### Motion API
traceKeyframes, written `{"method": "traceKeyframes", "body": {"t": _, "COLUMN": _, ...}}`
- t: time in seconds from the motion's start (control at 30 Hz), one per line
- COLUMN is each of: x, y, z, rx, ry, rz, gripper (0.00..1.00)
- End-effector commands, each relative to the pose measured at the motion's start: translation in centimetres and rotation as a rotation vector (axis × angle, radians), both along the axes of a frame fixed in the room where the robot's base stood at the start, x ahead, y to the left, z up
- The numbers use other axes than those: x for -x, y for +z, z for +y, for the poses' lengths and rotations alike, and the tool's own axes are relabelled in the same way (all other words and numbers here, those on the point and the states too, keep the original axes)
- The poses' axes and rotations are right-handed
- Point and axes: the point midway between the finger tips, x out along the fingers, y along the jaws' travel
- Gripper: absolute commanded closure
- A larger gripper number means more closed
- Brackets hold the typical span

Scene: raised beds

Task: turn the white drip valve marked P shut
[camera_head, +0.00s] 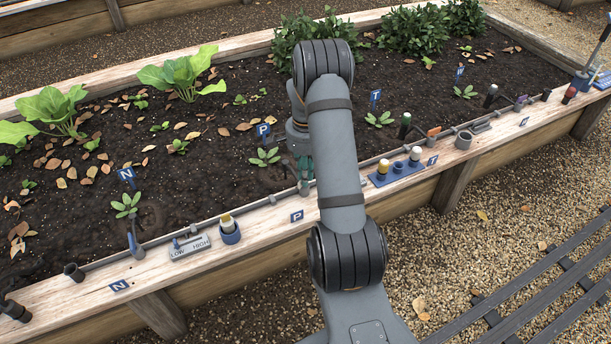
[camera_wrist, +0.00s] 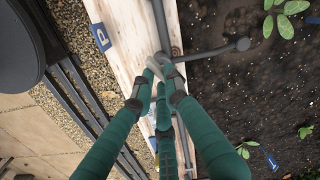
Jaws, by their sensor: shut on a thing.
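The white drip valve (camera_wrist: 164,68) shows in the wrist view as a small pale piece between my fingertips, on the grey pipe beside the bed's wooden edge. My gripper (camera_wrist: 156,88) has green fingers and is shut on this piece. The fingers cover part of it, so its exact handle angle is hard to tell. The blue P plate (camera_wrist: 101,37) is on the wood close by. In the head view the P plate (camera_head: 297,215) is on the front board, and my arm hides the valve and most of my gripper.
A P marker (camera_head: 263,130) stands in the soil by a seedling. A grey side tube with a round end (camera_wrist: 243,44) reaches over the soil. A LOW/HIGH plate (camera_head: 190,247) and blue cup (camera_head: 230,235) stand to the left, a blue holder (camera_head: 397,173) to the right.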

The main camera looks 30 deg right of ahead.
Motion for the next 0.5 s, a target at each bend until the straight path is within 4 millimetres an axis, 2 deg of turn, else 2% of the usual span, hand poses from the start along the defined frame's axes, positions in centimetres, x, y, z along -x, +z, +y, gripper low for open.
{"method": "traceKeyframes", "body": {"t": 0.5, "x": 0.03, "y": -0.08, "z": 0.18, "rx": 0.001, "ry": -0.409, "rz": 0.000, "gripper": 1.00}}
